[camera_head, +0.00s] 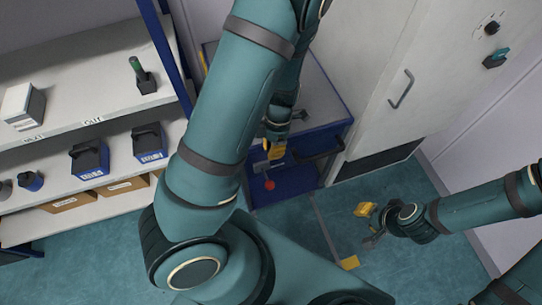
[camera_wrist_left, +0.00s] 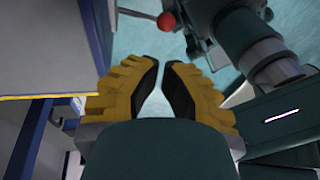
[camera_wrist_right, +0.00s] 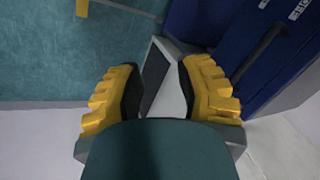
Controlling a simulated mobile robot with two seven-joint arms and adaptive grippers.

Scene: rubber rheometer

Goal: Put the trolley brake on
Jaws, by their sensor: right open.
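The trolley (camera_head: 318,88) has a grey top and a blue body with a dark handle (camera_head: 322,158). It stands at the centre back in the head view, partly behind my left arm. A lever with a red ball (camera_head: 269,185) sticks out low at its front. The red ball (camera_wrist_left: 166,21) also shows at the top of the left wrist view, ahead of the fingertips and apart from them. My left gripper (camera_head: 275,151) is above the ball; its fingertips (camera_wrist_left: 161,64) are drawn together with nothing seen between them. My right gripper (camera_head: 367,220) is open and empty, over the floor right of the trolley.
White shelves (camera_head: 105,110) with blue uprights stand on the left, holding blue-black devices (camera_head: 90,158) and cardboard boxes (camera_head: 122,186). A white cabinet (camera_head: 425,60) with a handle stands at the right back. Yellow floor marks (camera_head: 350,262) show. Teal floor is free between the trolley and my base.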

